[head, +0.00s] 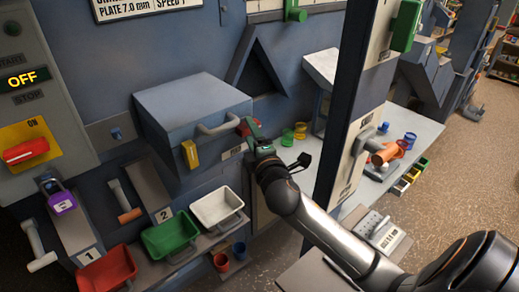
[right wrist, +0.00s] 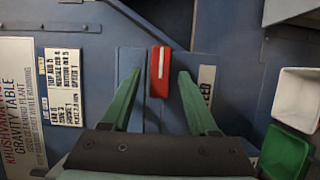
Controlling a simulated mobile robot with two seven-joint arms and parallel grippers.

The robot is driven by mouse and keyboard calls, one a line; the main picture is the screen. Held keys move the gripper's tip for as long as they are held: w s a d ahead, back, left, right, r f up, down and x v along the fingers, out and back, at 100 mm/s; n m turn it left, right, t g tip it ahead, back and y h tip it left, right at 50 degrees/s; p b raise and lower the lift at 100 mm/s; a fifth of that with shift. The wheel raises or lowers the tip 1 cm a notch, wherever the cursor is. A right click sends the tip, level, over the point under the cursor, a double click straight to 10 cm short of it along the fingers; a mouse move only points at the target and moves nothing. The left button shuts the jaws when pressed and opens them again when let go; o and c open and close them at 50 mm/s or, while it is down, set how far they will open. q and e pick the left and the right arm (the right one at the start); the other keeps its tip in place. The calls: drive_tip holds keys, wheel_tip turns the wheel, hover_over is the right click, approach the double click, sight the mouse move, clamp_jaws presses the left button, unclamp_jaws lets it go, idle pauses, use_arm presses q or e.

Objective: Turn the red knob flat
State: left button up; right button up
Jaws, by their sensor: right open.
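The red knob (right wrist: 160,72), a narrow bar with a white stripe, shows in the right wrist view on a blue panel. Its long side runs up and down in that picture, along the direction of the sideways lettering. My right gripper (head: 248,128) is open, with green fingers. In the wrist view one finger is on each side of the knob, with a gap on both sides. Whether the fingertips reach its depth I cannot tell. My left gripper is not in view.
Another red handle (head: 25,151) sits on a yellow plate at the far left. A blue-grey box (head: 190,100) with a grey handle stands left of the gripper. White (head: 216,207), green (head: 170,236) and red (head: 107,270) bins sit below. A dark post (head: 345,100) stands right.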

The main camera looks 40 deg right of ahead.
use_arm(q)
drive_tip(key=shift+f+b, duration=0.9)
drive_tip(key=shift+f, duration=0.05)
use_arm(e)
drive_tip(key=v, duration=1.1)
drive_tip(key=shift+s+r, duration=0.1)
